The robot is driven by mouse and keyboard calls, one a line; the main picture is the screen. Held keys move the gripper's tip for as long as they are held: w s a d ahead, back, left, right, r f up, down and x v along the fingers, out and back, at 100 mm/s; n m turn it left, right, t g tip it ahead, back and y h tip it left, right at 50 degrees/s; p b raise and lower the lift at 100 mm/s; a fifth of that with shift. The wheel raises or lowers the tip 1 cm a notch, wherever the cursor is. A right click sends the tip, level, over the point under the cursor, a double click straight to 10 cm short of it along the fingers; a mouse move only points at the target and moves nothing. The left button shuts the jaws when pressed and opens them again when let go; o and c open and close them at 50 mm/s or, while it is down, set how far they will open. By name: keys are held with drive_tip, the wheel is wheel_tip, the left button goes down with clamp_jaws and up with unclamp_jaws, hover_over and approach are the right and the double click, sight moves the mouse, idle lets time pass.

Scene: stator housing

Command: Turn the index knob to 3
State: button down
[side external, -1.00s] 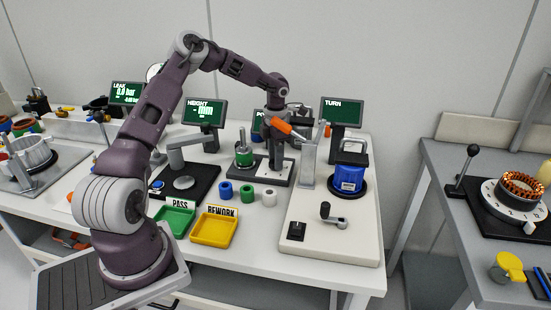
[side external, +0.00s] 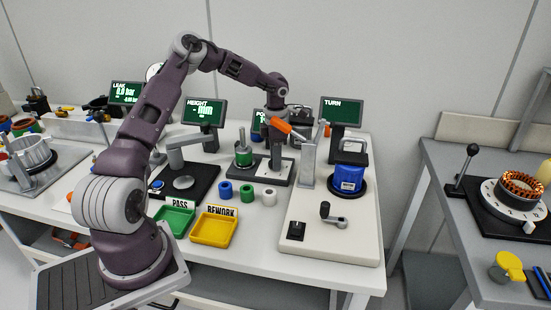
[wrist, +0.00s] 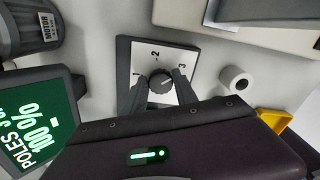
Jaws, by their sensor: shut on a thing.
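The index knob (wrist: 160,82) is a small round dark knob on a white dial plate marked 1, 2 and 3, seen in the wrist view. The dial plate (wrist: 151,56) sits on a dark base. In the wrist view, 1 is at the left, 2 at the top and 3 at the right. My gripper (wrist: 160,85) has its two dark fingers on either side of the knob and is shut on it. A light mark shows on the knob, but I cannot tell exactly which number it points to. In the side view, the dial plate (side external: 284,174) is beneath my wrist.
A white ring (wrist: 236,80) stands beside the dial base. A POLES screen (wrist: 40,120) is at the left of the wrist view. In the side view, a grey post with an orange handle (side external: 309,155), a blue part (side external: 348,178) and a yellow REWORK tray (side external: 212,231) stand nearby.

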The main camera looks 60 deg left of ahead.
drive_tip(key=c, duration=1)
unclamp_jaws()
drive_tip(key=shift+o, duration=0.2)
